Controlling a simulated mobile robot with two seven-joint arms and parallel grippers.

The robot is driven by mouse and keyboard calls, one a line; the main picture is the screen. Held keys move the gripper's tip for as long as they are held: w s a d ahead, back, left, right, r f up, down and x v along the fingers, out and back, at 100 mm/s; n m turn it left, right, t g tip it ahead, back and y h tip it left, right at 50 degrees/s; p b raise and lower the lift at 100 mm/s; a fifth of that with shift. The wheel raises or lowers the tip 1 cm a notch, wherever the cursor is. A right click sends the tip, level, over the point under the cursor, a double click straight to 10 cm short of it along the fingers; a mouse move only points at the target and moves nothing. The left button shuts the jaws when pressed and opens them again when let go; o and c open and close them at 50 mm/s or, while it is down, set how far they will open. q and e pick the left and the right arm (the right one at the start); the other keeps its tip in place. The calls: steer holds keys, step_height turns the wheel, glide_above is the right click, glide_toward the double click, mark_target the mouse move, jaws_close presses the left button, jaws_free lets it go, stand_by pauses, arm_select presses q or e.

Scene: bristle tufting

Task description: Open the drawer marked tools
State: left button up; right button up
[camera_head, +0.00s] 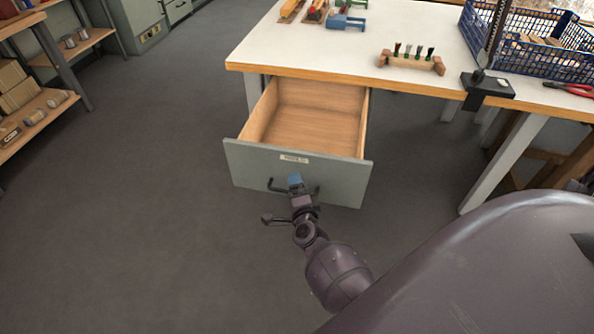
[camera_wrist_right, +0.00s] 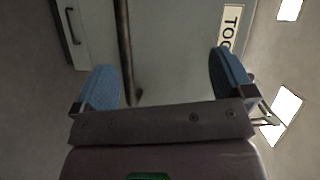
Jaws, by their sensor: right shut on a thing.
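The drawer (camera_head: 262,165) under the workbench is pulled well out. Its wooden inside looks empty. A white label (camera_head: 295,159) sits on its grey front; in the right wrist view the label (camera_wrist_right: 230,27) shows the letters "TOO", the rest hidden by a finger. The dark bar handle (camera_head: 272,186) is on the front below the label. In the right wrist view the handle (camera_wrist_right: 124,50) runs between the blue fingers of the gripper (camera_wrist_right: 165,85). My left gripper is not in view.
The white workbench (camera_head: 345,30) holds a wooden block with several tufts (camera_head: 412,61), a blue crate (camera_head: 530,40), a black clamp (camera_head: 487,85) and red pliers (camera_head: 570,88). A shelf (camera_head: 40,120) stands at the left. The floor (camera_head: 140,200) left of the drawer is clear.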

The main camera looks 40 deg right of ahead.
steer(key=shift+s+a+r, duration=0.45)
steer(key=shift+s+r, duration=0.05)
steer(key=shift+s, duration=0.2)
steer(key=c, duration=0.8)
steer(key=s+a+f, duration=0.2)
steer(key=s+a, duration=0.1)
steer(key=s, duration=0.4)
steer(key=shift+s+a+f, duration=0.2)
steer(key=shift+s+a, duration=0.2)
